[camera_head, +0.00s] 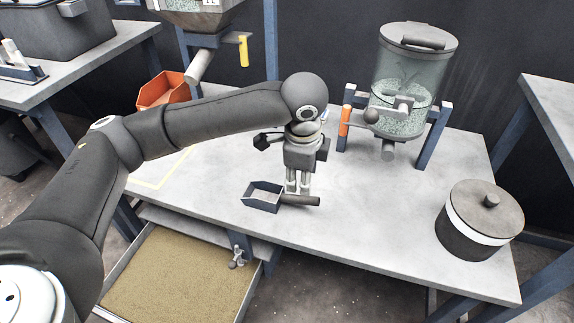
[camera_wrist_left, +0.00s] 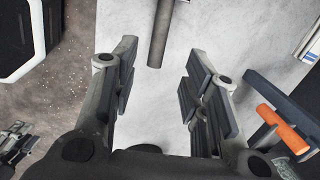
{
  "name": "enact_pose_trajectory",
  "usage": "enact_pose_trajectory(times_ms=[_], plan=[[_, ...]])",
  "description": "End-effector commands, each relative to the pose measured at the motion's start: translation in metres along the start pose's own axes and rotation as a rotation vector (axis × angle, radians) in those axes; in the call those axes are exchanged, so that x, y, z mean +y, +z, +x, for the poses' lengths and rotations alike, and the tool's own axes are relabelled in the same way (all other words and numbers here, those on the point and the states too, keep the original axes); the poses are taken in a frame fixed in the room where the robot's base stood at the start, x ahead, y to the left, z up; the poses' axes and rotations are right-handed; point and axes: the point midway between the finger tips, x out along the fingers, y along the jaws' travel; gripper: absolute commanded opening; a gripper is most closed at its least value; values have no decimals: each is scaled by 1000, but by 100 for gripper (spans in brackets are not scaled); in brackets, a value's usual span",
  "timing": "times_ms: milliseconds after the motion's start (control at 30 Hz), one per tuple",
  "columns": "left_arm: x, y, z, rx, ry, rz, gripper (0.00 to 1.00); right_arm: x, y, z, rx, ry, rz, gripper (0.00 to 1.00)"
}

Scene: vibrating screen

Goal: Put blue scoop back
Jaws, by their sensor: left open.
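The blue scoop (camera_head: 262,197) lies on the grey table near its front edge, its open pan to the left and its dark round handle (camera_head: 303,201) to the right. My left gripper (camera_head: 298,186) points down over the handle, and its fingers are open. In the left wrist view the handle (camera_wrist_left: 160,36) reaches in from the top, between the spread fingertips (camera_wrist_left: 160,68), with a gap on either side. The pan is out of that view. My right gripper is not in view.
A glass hopper (camera_head: 402,85) on blue legs stands behind right, with an orange handle (camera_head: 345,121). A lidded pot (camera_head: 480,220) is at the right. An orange bin (camera_head: 163,89) sits at the back left, near a yellow outline (camera_head: 150,183). A sand tray (camera_head: 178,279) is below the front edge.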

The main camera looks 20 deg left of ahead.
Motion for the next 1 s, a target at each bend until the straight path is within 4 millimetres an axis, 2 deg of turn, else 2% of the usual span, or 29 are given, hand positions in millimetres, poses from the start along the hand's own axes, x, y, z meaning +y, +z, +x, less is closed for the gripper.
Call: enact_pose_trajectory(times_ms=[167,267,500,700,867,1000], plan=[[2,-2,1,3,1,1,41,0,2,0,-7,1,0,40],[9,-10,8,24,4,6,41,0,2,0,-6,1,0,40],[51,-53,41,147,10,-22,41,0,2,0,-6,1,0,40],[86,-83,59,268,16,-109,41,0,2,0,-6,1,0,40],[111,-97,70,352,25,-218,41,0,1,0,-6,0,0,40],[130,-99,79,406,33,-342,41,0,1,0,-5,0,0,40]])
